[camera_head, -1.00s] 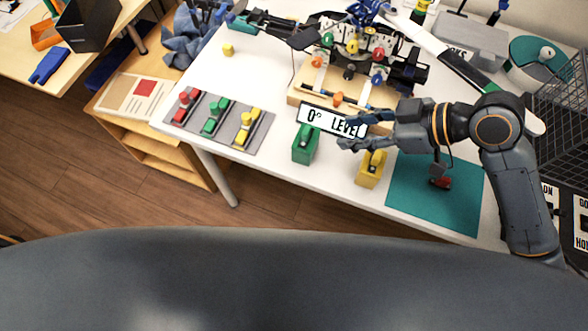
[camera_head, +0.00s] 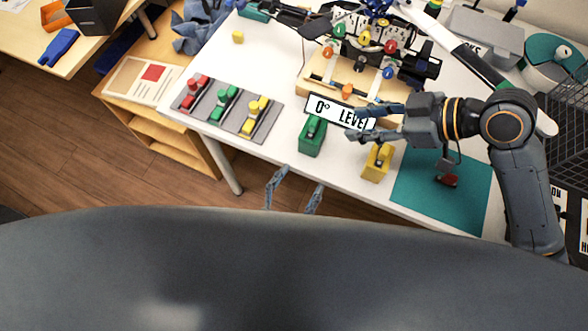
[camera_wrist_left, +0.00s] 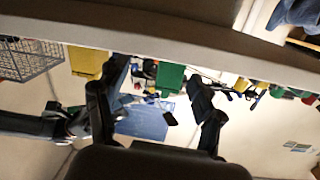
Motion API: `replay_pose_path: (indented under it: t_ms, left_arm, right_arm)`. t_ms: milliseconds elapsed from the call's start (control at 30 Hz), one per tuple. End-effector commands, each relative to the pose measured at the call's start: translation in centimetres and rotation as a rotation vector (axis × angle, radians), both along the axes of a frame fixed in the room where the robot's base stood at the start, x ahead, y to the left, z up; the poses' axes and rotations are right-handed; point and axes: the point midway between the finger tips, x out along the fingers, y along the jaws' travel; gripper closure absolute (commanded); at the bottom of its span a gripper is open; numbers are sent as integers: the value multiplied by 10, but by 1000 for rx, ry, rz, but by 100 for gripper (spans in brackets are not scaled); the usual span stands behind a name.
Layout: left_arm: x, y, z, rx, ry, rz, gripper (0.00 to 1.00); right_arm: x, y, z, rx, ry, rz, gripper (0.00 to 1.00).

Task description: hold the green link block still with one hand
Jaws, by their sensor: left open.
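The green block (camera_head: 311,138) stands upright near the front edge of the white table, below the "0° LEVEL" sign (camera_head: 338,114). My left gripper (camera_head: 294,192) shows only as two spread fingertips below the table's front edge, apart from the block. In the left wrist view the green block (camera_wrist_left: 170,77) appears between the open fingers, beyond them, with nothing held. My right gripper (camera_head: 362,122) is over the table to the right of the green block, beside the sign, with its fingers spread and no object visible between them.
A yellow block (camera_head: 376,163) stands to the right of the green one, also in the left wrist view (camera_wrist_left: 88,60). A grey tray (camera_head: 273,123) with coloured pieces lies left. A teal mat (camera_head: 440,204) lies right. A wooden stand (camera_head: 330,92) is behind the sign.

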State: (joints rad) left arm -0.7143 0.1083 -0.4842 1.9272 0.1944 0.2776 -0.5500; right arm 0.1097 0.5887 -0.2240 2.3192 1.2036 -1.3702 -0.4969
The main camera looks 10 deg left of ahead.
Motion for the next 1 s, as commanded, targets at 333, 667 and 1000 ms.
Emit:
replay_pose_path:
  t_ms: [333,667,1000]
  left_arm:
    - [24,8,34,-153,-24,96,32]
    - [83,-11,34,-151,-24,95,32]
    - [132,-28,33,-147,-20,93,32]
  right_arm:
    - [0,0,0,0,0,0,62]
    - [0,0,0,0,0,0,62]
    - [0,0,0,0,0,0,62]
